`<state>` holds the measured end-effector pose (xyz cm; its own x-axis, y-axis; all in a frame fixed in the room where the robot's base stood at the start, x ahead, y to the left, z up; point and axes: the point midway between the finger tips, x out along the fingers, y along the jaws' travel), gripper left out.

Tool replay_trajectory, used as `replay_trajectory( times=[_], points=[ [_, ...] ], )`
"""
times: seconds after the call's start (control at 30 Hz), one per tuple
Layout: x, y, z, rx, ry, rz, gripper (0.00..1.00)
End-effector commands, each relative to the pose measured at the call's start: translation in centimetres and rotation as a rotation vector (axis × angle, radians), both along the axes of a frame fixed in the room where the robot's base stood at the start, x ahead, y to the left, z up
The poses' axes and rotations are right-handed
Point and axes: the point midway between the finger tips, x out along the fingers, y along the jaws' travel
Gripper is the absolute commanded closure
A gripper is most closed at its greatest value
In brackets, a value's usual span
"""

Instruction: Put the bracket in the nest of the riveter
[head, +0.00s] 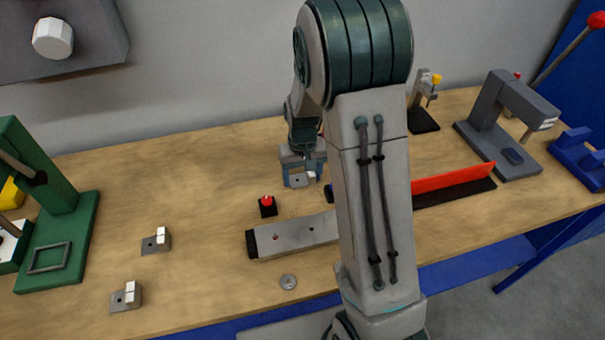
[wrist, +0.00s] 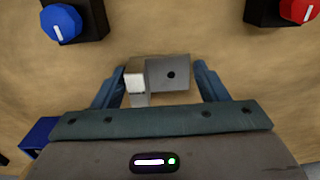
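A small grey bracket (wrist: 168,74) has a flat plate with a dark hole and a pale upright block at one end. It also shows in the head view (head: 298,181) and appears to lie on the bench. My gripper (head: 303,178) is down around it, one finger at each end. In the wrist view my gripper (wrist: 160,80) shows a thin gap at the plate side; contact at the block side is unclear. No label marks the riveter: a grey C-shaped machine (head: 490,105) with a dark pad stands at right, a green press (head: 60,200) with a rectangular frame at left.
Two similar brackets (head: 156,242) (head: 126,298) lie at front left. A red button (head: 267,203), a grey bar (head: 290,236) and a round disc (head: 288,282) are near my gripper. The bench's left middle is clear.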

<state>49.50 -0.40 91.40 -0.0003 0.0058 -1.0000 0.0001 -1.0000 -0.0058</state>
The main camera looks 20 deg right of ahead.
Motion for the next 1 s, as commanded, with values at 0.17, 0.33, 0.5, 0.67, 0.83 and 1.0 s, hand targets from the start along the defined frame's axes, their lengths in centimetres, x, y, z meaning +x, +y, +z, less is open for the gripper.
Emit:
replay_trajectory(
  times=[0.17, 0.33, 0.5, 0.67, 0.83, 1.0],
  points=[
    [0.0, 0.0, 0.1, 0.000, 0.000, 0.000, 0.19],
    [0.0, 0.0, 0.2, 0.000, 0.000, 0.000, 0.19],
    [0.1, 0.0, 1.6, 0.000, -0.005, 0.000, 0.19],
    [0.2, 0.0, 5.0, 0.001, -0.008, 0.000, 0.19],
    [0.1, -0.1, 8.7, 0.000, -0.005, 0.000, 0.19],
    [0.1, -0.1, 11.2, 0.000, -0.004, -0.001, 0.19]
  ],
)
